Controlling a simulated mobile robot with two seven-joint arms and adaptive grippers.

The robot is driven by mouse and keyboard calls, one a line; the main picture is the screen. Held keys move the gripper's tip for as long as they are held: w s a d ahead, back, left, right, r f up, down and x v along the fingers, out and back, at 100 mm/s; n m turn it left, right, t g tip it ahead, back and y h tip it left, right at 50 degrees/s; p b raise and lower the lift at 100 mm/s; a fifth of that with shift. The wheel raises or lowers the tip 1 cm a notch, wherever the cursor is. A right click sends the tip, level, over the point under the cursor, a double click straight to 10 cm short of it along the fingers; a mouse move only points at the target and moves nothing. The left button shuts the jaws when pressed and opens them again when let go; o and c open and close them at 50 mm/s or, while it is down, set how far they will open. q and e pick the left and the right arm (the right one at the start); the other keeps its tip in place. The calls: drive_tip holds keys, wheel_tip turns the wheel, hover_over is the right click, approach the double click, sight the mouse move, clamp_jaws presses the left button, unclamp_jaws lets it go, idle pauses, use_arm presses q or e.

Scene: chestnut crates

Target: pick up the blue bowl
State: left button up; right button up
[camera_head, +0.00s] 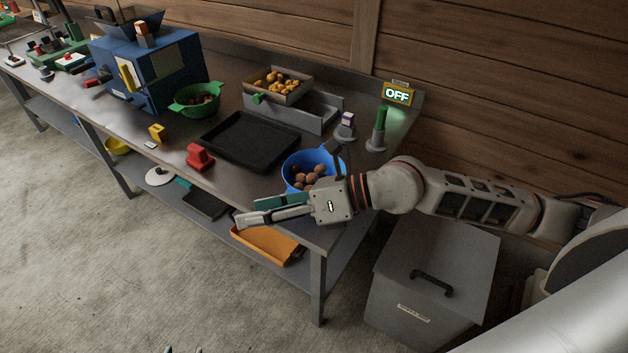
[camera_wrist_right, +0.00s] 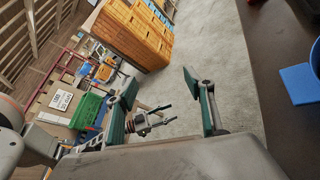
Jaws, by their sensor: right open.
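The blue bowl (camera_head: 295,163) stands upright near the front right of the steel table, with several brown chestnuts in it. Part of its near side is hidden behind my right gripper (camera_head: 249,210). That gripper is open and empty, its fingers pointing left across the table's front edge. In the wrist view its two fingers (camera_wrist_right: 160,82) are spread apart with floor between them, and the bowl (camera_wrist_right: 301,84) shows only at the right edge, outside the fingers. My left gripper (camera_head: 183,350) shows only as two separated tips at the bottom of the head view.
A black tray (camera_head: 214,135) lies left of the bowl. Behind are a grey tray (camera_head: 290,116), a crate of orange items (camera_head: 258,90) and a green-handled stand (camera_head: 376,143). A red object (camera_head: 200,157) lies near the front edge. A grey lidded bin (camera_head: 440,250) stands on the floor.

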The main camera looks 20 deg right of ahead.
drive_tip(key=w+d+f+n+t+h, duration=0.1)
drive_tip(key=w+d+f+h, duration=0.25)
drive_tip(key=d, duration=0.45)
drive_tip(key=w+d+f+n+h, duration=0.1)
drive_tip(key=w+d+f+h, duration=0.25)
drive_tip(key=d, duration=0.35)
drive_tip(key=x, duration=0.3)
drive_tip(key=p+x, duration=0.1)
drive_tip(key=x, duration=0.3)
drive_tip(key=shift+w, duration=0.3)
drive_tip(key=c, duration=1.3)
